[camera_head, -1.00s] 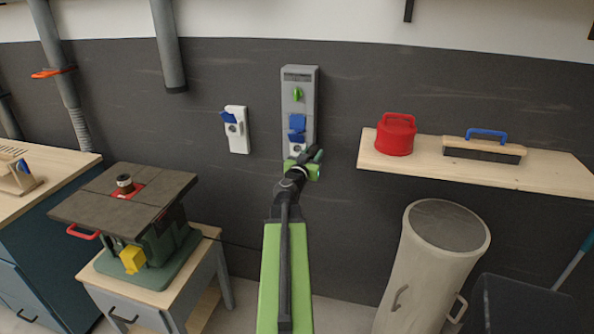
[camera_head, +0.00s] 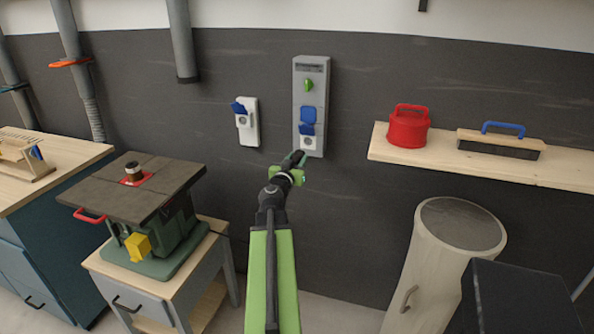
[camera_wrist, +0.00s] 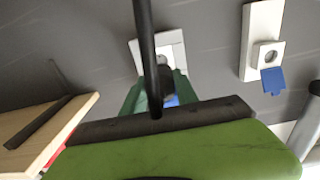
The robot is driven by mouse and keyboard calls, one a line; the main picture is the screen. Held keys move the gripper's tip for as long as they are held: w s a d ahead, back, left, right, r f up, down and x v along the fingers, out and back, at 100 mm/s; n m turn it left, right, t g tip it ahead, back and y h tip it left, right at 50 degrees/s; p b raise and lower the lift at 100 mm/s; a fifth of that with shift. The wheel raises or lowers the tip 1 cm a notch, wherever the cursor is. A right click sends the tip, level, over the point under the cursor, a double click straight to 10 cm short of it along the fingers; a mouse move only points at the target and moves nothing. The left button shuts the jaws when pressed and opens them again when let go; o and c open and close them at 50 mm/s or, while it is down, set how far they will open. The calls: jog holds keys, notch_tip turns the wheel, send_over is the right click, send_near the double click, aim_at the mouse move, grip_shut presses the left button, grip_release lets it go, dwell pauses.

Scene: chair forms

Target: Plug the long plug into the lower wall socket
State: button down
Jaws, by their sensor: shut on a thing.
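The grey wall panel (camera_head: 309,70) carries a green knob and two sockets with blue lids. Its lower wall socket (camera_head: 308,142) is white and round, with the lid raised above it. My gripper (camera_head: 287,172) is just below and left of this socket, shut on the dark long plug (camera_head: 293,158). The plug points up toward the panel, and its front end appears apart from the socket. In the wrist view, which looks upside down, the lower socket (camera_wrist: 174,42) is partly hidden behind a black rod-like part (camera_wrist: 147,45). The plug's pins cannot be made out.
A separate white socket (camera_head: 251,127) with a blue lid is on the wall to the left. A shelf (camera_head: 560,174) at right holds a red canister (camera_head: 408,130) and a brush (camera_head: 500,146). A machine (camera_head: 150,190) stands lower left; a drum (camera_head: 450,255) stands lower right.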

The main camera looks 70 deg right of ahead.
jog(key=shift+d+r, duration=0.15)
jog(key=shift+r, duration=0.05)
send_near(306, 146)
jog(key=shift+s+d+r, duration=0.1)
jog(key=shift+d+r, duration=0.2)
jog(key=shift+d, duration=0.5)
jog(key=shift+s+d+r, duration=0.1)
jog(key=shift+d+r, duration=0.25)
jog(key=shift+d, duration=0.45)
jog(key=shift+d+r, duration=0.3)
jog(key=shift+d, duration=0.5)
jog(key=shift+d, duration=0.95)
dwell(0.7)
jog(key=c, duration=0.9)
grip_release()
jog(key=shift+o, duration=0.2)
jog(key=shift+a, duration=0.1)
